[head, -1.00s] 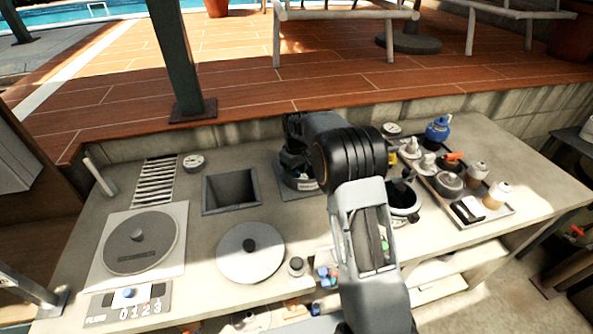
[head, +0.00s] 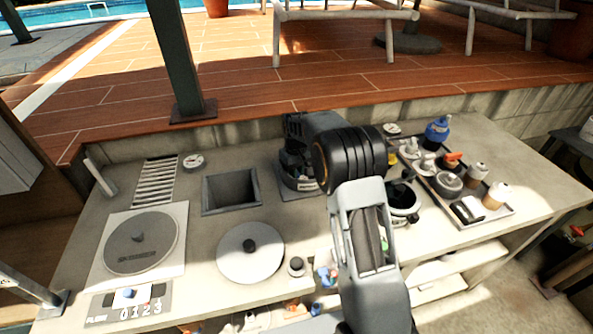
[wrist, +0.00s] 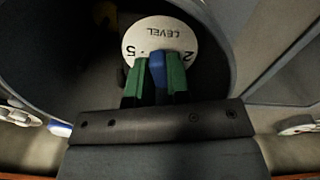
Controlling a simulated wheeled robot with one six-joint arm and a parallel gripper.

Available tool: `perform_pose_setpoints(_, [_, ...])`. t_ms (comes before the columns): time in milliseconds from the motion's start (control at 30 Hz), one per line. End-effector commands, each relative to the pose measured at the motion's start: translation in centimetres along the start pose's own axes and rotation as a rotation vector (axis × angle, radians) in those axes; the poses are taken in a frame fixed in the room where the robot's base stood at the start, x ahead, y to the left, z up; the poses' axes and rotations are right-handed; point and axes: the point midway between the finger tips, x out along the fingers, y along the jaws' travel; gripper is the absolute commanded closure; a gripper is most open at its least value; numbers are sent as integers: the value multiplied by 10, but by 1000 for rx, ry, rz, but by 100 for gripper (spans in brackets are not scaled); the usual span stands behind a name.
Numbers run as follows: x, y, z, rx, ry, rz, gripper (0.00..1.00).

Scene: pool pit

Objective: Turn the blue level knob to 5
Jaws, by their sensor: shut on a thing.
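In the wrist view the blue level knob (wrist: 157,66) sits on a round white dial plate (wrist: 160,32). The plate reads LEVEL upside down, with a 5 at the left and a 2 at the right. The two green finger pads of my gripper (wrist: 154,83) press on either side of the knob. My gripper is shut on it. The fingers hide the near part of the dial, so the exact setting cannot be read. In the head view my arm covers the gripper and the knob.
A concrete counter holds a square opening (head: 229,190), a round white lid (head: 250,252) and a grey round lid (head: 141,241). A tray (head: 486,217) with bottles stands at the right. A dark curved wall surrounds the dial in the wrist view.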

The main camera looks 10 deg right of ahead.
Motion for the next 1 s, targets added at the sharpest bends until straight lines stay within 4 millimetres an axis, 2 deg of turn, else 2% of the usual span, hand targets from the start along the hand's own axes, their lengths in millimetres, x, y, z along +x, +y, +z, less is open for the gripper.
perform_pose_setpoints(1000, [0,0,0,965,0,0,100])
